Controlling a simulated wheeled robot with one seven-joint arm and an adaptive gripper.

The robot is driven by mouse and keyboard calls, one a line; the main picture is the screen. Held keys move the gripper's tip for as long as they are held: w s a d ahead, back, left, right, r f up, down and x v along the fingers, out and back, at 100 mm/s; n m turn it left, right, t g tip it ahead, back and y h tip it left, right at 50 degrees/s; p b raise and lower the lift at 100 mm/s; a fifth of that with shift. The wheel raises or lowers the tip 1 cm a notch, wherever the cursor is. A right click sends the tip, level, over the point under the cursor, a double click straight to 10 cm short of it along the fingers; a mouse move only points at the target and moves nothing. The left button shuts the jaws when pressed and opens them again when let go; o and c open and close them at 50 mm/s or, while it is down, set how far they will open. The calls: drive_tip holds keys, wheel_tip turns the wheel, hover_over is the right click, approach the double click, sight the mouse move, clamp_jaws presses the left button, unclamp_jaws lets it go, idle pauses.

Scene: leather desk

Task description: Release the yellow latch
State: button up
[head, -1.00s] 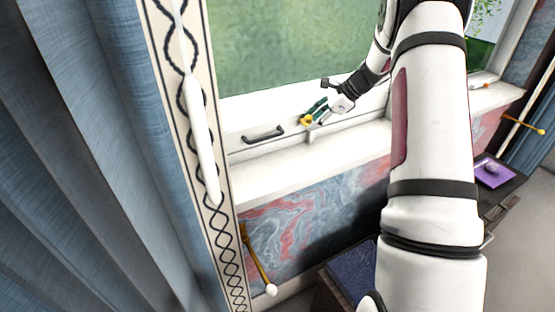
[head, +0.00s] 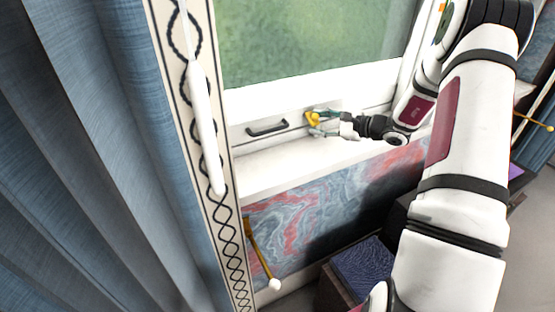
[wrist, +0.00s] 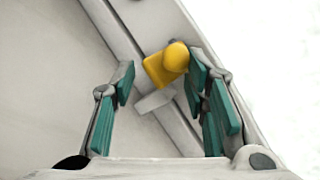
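The yellow latch (head: 313,118) sits on the lower rail of the white window frame, right of the dark handle. In the wrist view the latch (wrist: 166,63) is a yellow block with a rounded knob, just beyond the fingertips and close to the right finger. Whether that finger touches it I cannot tell. My gripper (head: 314,122) reaches in from the right at the window's lower rail. In the wrist view my gripper (wrist: 160,85) has its two green-padded fingers wide apart with nothing held between them.
A dark handle (head: 267,127) is on the rail left of the latch. The white sill (head: 290,163) below is bare. A patterned curtain edge with a white rod (head: 203,125) stands at left. A dark blue book (head: 365,268) lies low on a desk.

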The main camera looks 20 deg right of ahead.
drive_tip(key=t, duration=0.1)
drive_tip(key=f+t+b, duration=0.1)
drive_tip(key=f+n+y, duration=0.1)
drive_tip(key=shift+w+f+t+b, duration=0.1)
drive_tip(key=shift+w+t+b, duration=0.15)
drive_tip(key=shift+t+b, duration=0.15)
drive_tip(key=v, duration=1.3)
drive_tip(key=a+r+n+g+y, duration=0.1)
drive_tip(key=a, duration=0.1)
drive_tip(key=a+r+n+g+y+b, duration=0.1)
drive_tip(key=a, duration=0.2)
drive_tip(key=a+r+n+g+y, duration=0.1)
drive_tip(key=a, duration=0.1)
drive_tip(key=shift+w+a+r+n+b, duration=0.15)
drive_tip(key=shift+w+r+n+b, duration=0.15)
drive_tip(key=shift+w+r, duration=0.05)
drive_tip(key=s+a+r+n+g+b, duration=0.1)
drive_tip(key=s+a+r+n+g, duration=0.1)
drive_tip(key=a, duration=0.8)
drive_tip(key=s+a+r+n+g+b, duration=0.2)
drive_tip(key=s+a+n+g, duration=0.3)
drive_tip(key=a+g, duration=0.3)
drive_tip(key=shift+s+a+r+n+g, duration=0.25)
drive_tip(key=shift+a+r+n, duration=0.5)
drive_tip(key=shift+a, duration=1)
drive_tip(key=shift+w, duration=0.1)
